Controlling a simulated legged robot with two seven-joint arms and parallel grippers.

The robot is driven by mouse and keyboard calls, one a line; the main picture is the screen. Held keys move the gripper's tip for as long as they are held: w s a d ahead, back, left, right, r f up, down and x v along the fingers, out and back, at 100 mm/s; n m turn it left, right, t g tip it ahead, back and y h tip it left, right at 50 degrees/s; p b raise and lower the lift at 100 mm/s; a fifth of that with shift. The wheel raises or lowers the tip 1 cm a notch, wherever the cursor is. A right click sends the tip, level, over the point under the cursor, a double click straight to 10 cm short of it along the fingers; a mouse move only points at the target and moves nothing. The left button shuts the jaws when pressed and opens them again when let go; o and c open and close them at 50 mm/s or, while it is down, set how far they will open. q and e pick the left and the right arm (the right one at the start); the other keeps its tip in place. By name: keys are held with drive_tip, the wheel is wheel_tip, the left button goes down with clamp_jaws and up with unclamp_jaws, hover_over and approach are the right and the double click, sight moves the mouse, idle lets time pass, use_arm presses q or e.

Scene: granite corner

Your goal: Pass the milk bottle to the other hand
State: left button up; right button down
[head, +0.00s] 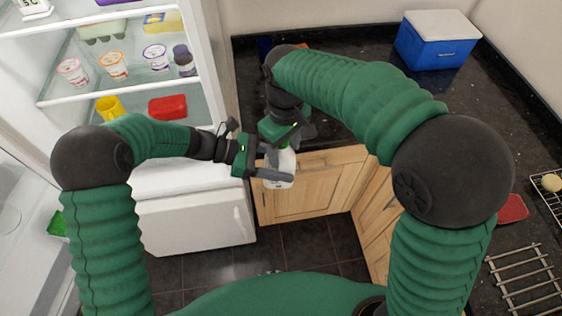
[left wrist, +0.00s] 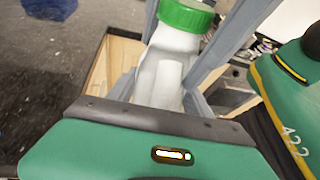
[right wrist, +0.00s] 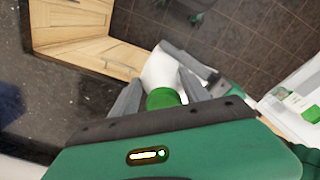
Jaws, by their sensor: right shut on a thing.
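The milk bottle (head: 287,167) is white with a green cap (left wrist: 186,14). It hangs in the air in front of the wooden cabinet, cap end up. My right gripper (head: 281,143) is shut on its upper part from above; the right wrist view shows the cap and white body (right wrist: 160,70) between its fingers. My left gripper (head: 279,163) reaches in from the left with one finger on each side of the bottle's body. Its fingers look open around the bottle in the left wrist view, and part of the body is hidden by the hand.
The open fridge (head: 190,215) stands at the left, with tubs and a yellow mug (head: 109,107) on its shelves. A wooden cabinet (head: 305,195) is behind the bottle. A blue cooler (head: 436,45) stands on the dark counter. A wire rack (head: 525,285) lies at lower right.

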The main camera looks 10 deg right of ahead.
use_arm(q)
drive_tip(key=shift+w, duration=0.1)
clamp_jaws()
use_arm(e)
drive_tip(key=shift+s, duration=0.15)
drive_tip(key=shift+c, duration=2.3)
unclamp_jaws()
wheel_tip(320, 180, up, 12)
drive_tip(key=shift+d+f, duration=0.1)
drive_tip(key=shift+f, duration=0.1)
use_arm(q)
drive_tip(key=shift+d+r, duration=0.1)
drive_tip(key=shift+d, duration=0.05)
use_arm(e)
drive_tip(key=s+d+f+m+t, duration=0.1)
drive_tip(key=s+d+f+m, duration=0.1)
drive_tip(key=f, duration=0.5)
drive_tip(key=s+d+f+m, duration=0.2)
drive_tip(key=s+d+f, duration=0.3)
drive_tip(key=d+f, duration=0.1)
drive_tip(key=s+d+f+m+t, duration=0.1)
drive_tip(key=s+d+f+m, duration=0.2)
drive_tip(key=f, duration=0.5)
drive_tip(key=shift+s+d+f+t, duration=0.15)
drive_tip(key=shift+s+d+t, duration=0.15)
drive_tip(key=shift+s+d, duration=0.5)
drive_tip(key=shift+w, duration=0.1)
